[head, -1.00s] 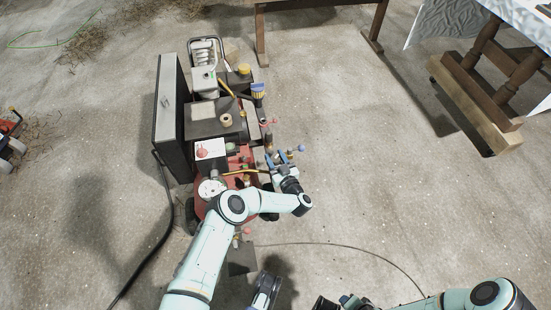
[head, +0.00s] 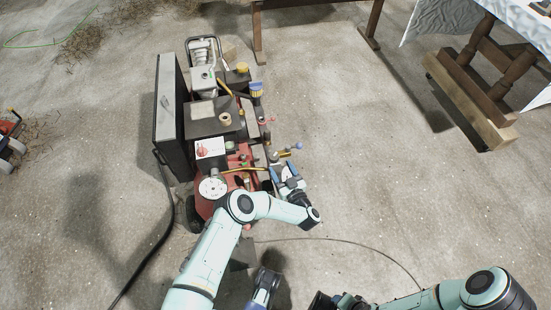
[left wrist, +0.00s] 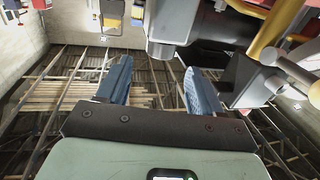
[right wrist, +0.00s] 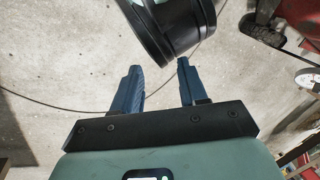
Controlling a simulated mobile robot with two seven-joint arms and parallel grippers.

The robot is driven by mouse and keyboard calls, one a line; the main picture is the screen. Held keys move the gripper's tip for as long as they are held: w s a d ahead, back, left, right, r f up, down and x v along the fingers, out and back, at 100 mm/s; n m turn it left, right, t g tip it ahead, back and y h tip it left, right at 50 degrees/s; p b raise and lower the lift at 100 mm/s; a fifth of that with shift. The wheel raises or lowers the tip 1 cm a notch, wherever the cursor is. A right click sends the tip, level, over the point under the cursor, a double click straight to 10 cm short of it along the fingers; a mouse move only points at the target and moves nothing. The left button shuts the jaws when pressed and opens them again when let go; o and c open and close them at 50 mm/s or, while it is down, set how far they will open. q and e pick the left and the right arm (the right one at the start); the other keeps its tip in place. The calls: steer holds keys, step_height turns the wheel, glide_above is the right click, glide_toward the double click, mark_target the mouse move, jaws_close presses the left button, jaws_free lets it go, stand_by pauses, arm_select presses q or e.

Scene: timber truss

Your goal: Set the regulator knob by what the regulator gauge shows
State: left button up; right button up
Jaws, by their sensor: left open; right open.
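The compressor stands left of centre in the head view, with a red tank (head: 204,206). A round white dial (head: 213,188) faces up on it, beside my left arm; its reading is too small to make out. I cannot tell for sure which part is the regulator knob. My left gripper (head: 288,174) is at the machine's right side, near small valves and fittings. In the left wrist view its blue fingers (left wrist: 160,86) are apart with nothing between them, below a dark grey cylindrical part (left wrist: 166,45). My right gripper (right wrist: 160,88) is open and empty above the floor.
A black hose (head: 165,225) runs along the floor at left. A thin cable (head: 345,245) curves across the floor at right. A wooden trestle (head: 375,22) and a covered table's timber base (head: 475,105) stand behind.

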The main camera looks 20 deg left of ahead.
arm_select(q)
steer(key=p+v, duration=0.1)
steer(key=v, duration=0.5)
steer(key=shift+s+d, duration=0.2)
arm_select(e)
steer(key=shift+s+a+r+g, duration=0.15)
steer(key=shift+s+a+r, duration=0.1)
steer(key=shift+s+r, duration=0.2)
steer(key=shift+s+a+r+g, duration=0.15)
steer(key=shift+s+a+r, duration=0.15)
steer(key=shift+s, duration=0.25)
